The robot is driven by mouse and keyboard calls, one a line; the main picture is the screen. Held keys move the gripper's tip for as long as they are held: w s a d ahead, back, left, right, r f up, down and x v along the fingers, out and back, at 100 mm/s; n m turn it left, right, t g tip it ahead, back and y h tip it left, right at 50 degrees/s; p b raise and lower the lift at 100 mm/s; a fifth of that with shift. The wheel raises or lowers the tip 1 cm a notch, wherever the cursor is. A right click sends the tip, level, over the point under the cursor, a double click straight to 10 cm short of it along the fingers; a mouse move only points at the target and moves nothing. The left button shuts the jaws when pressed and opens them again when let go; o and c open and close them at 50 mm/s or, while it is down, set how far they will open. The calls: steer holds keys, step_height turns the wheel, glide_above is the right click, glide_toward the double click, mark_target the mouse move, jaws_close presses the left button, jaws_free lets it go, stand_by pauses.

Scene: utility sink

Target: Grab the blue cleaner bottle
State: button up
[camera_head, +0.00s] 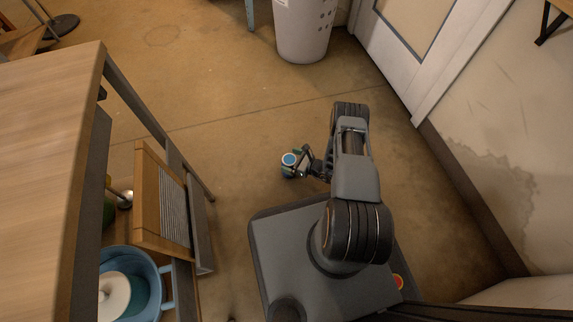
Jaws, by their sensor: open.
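The blue cleaner bottle appears to be the small round object with a blue top and white rim (289,160), seen from above near the middle of the picture. It seems upright over the brown floor; I cannot tell whether it stands on it. My gripper (299,162) is open, at the right side of the bottle with its fingers close to it. Whether the fingers touch or surround the bottle is too small to tell. The bottle's lower part is mostly hidden by its top and by the fingers.
A wooden table (45,160) fills the left side. A wooden washboard (165,200) and a blue bucket (150,270) are beside and under it. A white perforated basket (303,30) stands at the back by a white door (425,40). The floor between is clear.

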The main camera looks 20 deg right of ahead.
steer(key=shift+w+a+f, duration=0.2)
steer(key=shift+w+a, duration=0.15)
steer(key=shift+w, duration=0.05)
steer(key=shift+c, duration=0.2)
steer(key=c, duration=1.5)
steer(key=shift+c, duration=0.5)
steer(key=shift+r, duration=0.1)
